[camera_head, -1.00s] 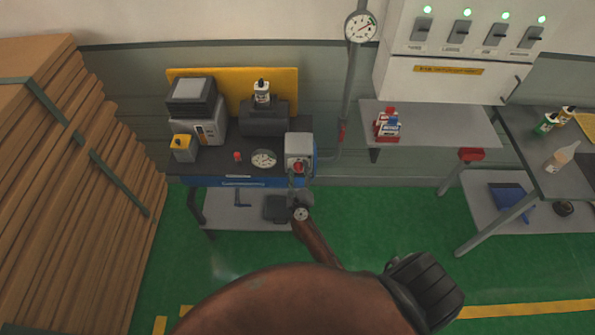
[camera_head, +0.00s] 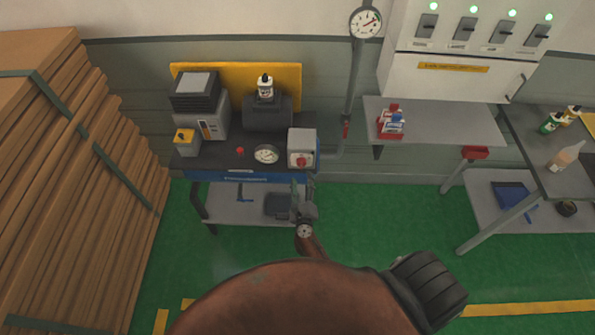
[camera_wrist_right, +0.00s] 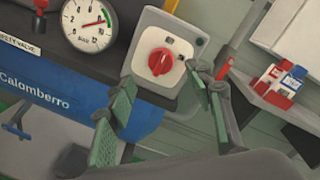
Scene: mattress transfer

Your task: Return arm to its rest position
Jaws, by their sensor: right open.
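My right gripper (camera_head: 304,194) is in front of and below the grey switch box (camera_head: 312,143) with its red rotary knob (camera_head: 301,160). In the right wrist view the gripper (camera_wrist_right: 160,78) has its green-padded fingers apart, with nothing between them. The red knob (camera_wrist_right: 160,61) shows beyond the fingertips, clear of both fingers, on the grey box's light plate. My brown right arm fills the bottom middle of the head view. My left gripper is not in view.
The blue-fronted machine bench (camera_head: 245,177) carries a dial gauge (camera_head: 266,154). Stacked cardboard (camera_head: 80,190) stands left. A shelf with small red and blue boxes (camera_head: 391,122) and a table (camera_head: 530,150) are right. Green floor (camera_head: 390,215) lies open between.

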